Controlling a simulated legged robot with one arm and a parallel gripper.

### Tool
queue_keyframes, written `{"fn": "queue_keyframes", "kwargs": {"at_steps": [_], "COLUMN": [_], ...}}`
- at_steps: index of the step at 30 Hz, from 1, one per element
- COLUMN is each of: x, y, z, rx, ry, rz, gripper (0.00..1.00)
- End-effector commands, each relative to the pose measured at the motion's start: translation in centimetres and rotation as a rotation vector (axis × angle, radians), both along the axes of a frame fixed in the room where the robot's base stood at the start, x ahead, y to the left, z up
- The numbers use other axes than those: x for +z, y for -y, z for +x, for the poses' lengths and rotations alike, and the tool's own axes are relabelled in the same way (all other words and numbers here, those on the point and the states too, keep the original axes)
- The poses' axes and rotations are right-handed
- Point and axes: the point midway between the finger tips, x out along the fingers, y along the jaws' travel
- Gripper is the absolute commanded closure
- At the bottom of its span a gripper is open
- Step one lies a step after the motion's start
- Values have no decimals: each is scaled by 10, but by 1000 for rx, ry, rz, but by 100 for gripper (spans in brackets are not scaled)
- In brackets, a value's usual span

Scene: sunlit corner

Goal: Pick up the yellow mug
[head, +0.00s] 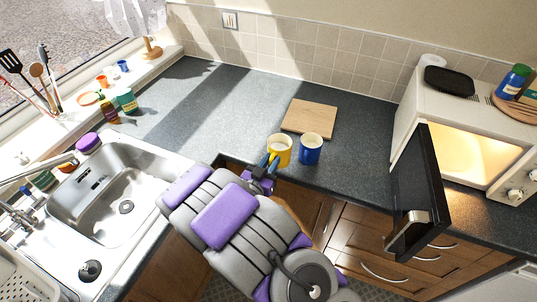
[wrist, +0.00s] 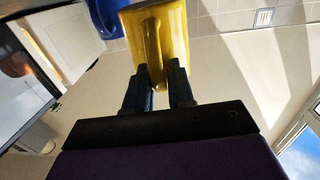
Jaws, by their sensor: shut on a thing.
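The yellow mug (head: 281,152) is at the front edge of the dark counter, left of a blue mug (head: 311,149). My gripper (head: 270,163) reaches it from the front. In the wrist view the yellow mug (wrist: 160,35) fills the top middle, with its handle between the two fingers of my gripper (wrist: 160,75), which are shut on the handle. The blue mug also shows at the top left of the wrist view (wrist: 104,15). I cannot tell whether the yellow mug touches the counter.
A wooden board (head: 309,117) lies behind the mugs. A microwave (head: 478,150) stands on the right with its dark door (head: 420,190) open toward the front. A sink (head: 125,190) is on the left. The counter (head: 210,105) at the back left is clear.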

Motion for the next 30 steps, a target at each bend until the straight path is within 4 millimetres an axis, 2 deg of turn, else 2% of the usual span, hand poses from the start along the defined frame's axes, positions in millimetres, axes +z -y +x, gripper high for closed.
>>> {"fn": "queue_keyframes", "kwargs": {"at_steps": [12, 30], "x": [4, 4], "y": [3, 5], "z": [-27, -35], "rx": [1, 1], "ry": [4, 2], "rz": [1, 0], "gripper": [100, 100]}}
